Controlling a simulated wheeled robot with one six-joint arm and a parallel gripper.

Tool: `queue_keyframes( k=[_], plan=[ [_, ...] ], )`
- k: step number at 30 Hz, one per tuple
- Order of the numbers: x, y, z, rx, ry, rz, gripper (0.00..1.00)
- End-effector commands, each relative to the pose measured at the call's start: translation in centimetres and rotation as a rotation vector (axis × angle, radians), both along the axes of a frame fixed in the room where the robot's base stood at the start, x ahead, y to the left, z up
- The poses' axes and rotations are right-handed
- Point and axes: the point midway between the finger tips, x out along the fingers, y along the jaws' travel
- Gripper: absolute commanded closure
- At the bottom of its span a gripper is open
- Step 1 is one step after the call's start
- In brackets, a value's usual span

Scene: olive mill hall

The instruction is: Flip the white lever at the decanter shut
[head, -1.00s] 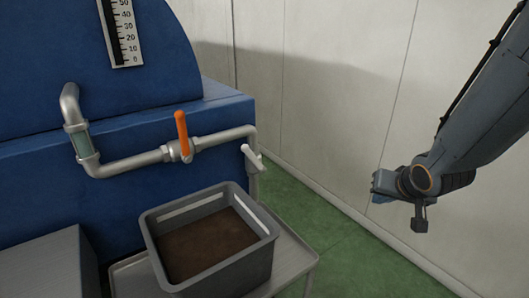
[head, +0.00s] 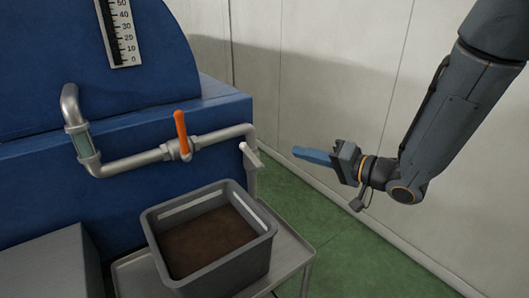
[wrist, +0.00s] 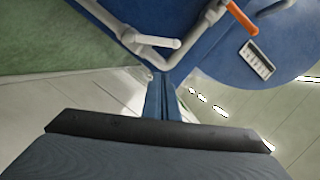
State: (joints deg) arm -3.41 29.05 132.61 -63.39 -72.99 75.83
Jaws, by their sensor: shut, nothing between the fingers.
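The white lever (head: 248,157) sits on the pipe at the right end of the blue decanter (head: 170,130). In the wrist view the white lever (wrist: 158,41) sticks out sideways from its pipe, ahead of the fingers. My gripper (head: 297,152) is shut and empty, to the right of the lever and apart from it, its blue fingers pointing left toward it. My fingers also show in the wrist view (wrist: 163,82), together.
An orange lever (head: 181,133) stands upright on the same pipe, left of the white one. A grey crate (head: 222,272) with brown contents stands on a trolley (head: 290,262) below. A pale wall (head: 330,70) is behind my arm.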

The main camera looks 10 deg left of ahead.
Motion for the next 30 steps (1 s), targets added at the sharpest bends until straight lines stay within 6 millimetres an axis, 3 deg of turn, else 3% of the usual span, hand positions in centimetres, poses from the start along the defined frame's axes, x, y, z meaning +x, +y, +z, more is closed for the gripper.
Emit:
queue_keyframes(
  k=[7, 20, 30],
  plan=[
    [0.8, 1.9, -0.2, 0.000, -0.001, 0.002, 1.00],
    [4.4, 9.1, -1.4, -0.002, 0.000, 0.003, 1.00],
    [3.5, 12.1, -3.1, -0.001, -0.001, 0.000, 1.00]
  ],
)
